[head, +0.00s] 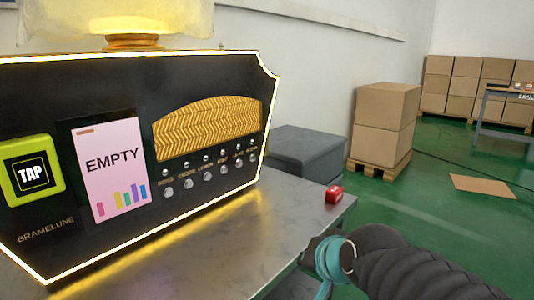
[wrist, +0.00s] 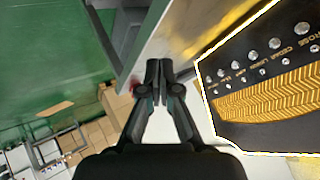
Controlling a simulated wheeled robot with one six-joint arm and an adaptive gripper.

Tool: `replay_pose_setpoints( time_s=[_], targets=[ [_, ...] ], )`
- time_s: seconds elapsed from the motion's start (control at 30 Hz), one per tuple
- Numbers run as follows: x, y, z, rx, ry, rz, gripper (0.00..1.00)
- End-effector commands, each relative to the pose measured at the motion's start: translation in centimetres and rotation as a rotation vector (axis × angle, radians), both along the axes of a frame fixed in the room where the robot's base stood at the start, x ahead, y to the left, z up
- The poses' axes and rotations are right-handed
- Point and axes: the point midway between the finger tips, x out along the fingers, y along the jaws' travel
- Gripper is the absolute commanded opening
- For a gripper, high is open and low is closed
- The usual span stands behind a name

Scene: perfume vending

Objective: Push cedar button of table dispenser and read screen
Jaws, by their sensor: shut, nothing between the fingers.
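The table dispenser (head: 140,230) is a black panel with a glowing edge at the left of the head view. Its pink screen (head: 108,168) reads "EMPTY" above coloured bars. A row of round silver buttons runs under a gold patterned strip. In the wrist view the panel appears inverted, with ROSE and CEDAR labels legible. The cedar button (wrist: 275,43) appears to be second from the right there, and second from the left in the head view (head: 188,184). My gripper (wrist: 158,72) is shut and empty, apart from the panel and left of the buttons in the wrist view.
A small red object (head: 334,194) lies near the right edge of the grey table (head: 225,255). A dark grey box (head: 306,150) and stacked cartons (head: 385,122) stand behind. Green floor is open at right.

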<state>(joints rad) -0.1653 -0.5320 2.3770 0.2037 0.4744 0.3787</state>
Motion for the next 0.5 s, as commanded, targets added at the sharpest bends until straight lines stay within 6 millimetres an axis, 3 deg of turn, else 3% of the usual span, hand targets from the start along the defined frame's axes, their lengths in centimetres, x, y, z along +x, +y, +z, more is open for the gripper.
replay_pose_setpoints(
  time_s=[0.1,0.23,0.33,0.5],
  targets=[
    [-5.2,-3.8,-1.3,-0.202,0.095,0.089,0.0],
    [-9.5,-6.5,-2.9,-0.352,0.196,0.169,0.0],
    [-11.5,-7.6,-3.6,-0.414,0.244,0.207,0.0],
    [-12.4,-8.2,-4.0,-0.443,0.27,0.228,0.0]
  ],
)
